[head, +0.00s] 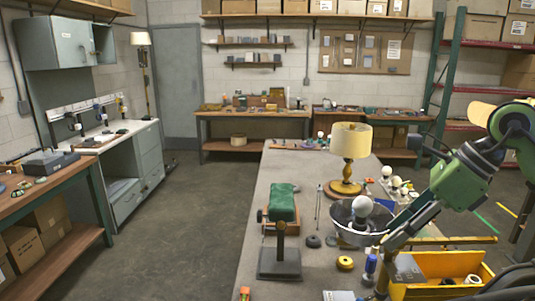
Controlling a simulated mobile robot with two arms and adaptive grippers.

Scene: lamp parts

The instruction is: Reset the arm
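My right arm comes in from the right edge, green with dark joints. My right gripper (398,236) points down and left over the workbench, beside a metal bowl (350,236) and above a yellow bin (447,264). Its fingertips blend with the things behind them, so I cannot tell whether it is open or holding anything. A light bulb (362,206) shows at the bowl. A table lamp (350,142) with a cream shade and wooden base stands behind the bowl. My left gripper is not in view.
The workbench (264,186) has a green-topped stand (282,204), black and yellow rings, a blue-handled tool (370,266) and several bulbs (396,182) on it. A red-and-green rack (446,70) stands at the right. The floor (195,225) left of the bench is clear.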

